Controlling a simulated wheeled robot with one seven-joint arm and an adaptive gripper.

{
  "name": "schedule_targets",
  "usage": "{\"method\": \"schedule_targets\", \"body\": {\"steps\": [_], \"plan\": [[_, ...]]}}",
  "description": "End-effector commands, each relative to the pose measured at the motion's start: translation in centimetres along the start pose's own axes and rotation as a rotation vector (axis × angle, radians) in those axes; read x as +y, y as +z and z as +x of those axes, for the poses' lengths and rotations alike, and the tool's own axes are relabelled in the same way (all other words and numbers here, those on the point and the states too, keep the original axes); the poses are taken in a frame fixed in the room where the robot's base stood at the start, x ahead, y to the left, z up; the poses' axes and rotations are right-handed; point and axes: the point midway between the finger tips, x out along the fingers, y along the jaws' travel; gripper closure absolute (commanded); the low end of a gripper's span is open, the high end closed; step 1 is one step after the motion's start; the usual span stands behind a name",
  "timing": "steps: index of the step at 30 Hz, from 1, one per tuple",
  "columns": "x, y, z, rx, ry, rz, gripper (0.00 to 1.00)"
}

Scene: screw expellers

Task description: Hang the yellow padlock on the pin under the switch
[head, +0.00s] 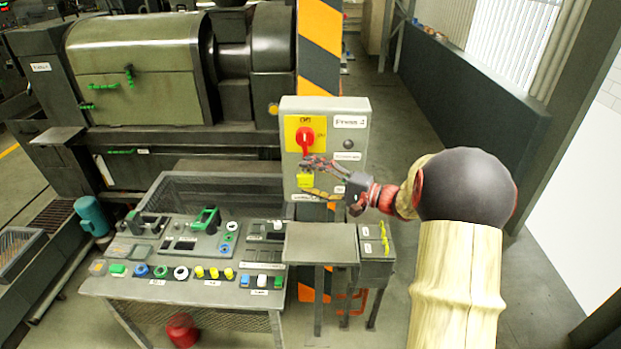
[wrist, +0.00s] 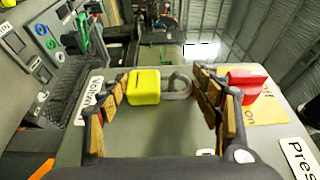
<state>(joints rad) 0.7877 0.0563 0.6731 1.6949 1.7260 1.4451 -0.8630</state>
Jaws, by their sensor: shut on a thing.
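The yellow padlock (head: 305,181) is upright in front of the grey switch box (head: 361,108), below the red rotary switch (head: 305,138). In the wrist view the padlock (wrist: 144,87) lies sideways in the picture, its grey shackle pointing right toward the red switch (wrist: 244,80). My gripper (wrist: 160,84) is shut on the padlock lengthwise, one wood-coloured finger at the bottom of its body and the other at the shackle end. In the head view my gripper (head: 311,177) reaches in from the right. I cannot make out the pin or whether the shackle touches it.
A control desk (head: 130,288) with several buttons stands at lower left. A small grey stand (head: 320,238) and a dark box with yellow handles (head: 377,270) stand below the switch box. A striped post (head: 320,40) rises behind it. The floor at right has free room.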

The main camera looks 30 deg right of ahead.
Motion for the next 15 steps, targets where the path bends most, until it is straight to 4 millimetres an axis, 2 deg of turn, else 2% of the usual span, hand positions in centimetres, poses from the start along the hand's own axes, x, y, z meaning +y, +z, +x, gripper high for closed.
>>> {"method": "schedule_targets", "body": {"steps": [15], "plan": [[1.09, 0.01, -0.01, 0.000, 0.000, 0.000, 0.67]]}}
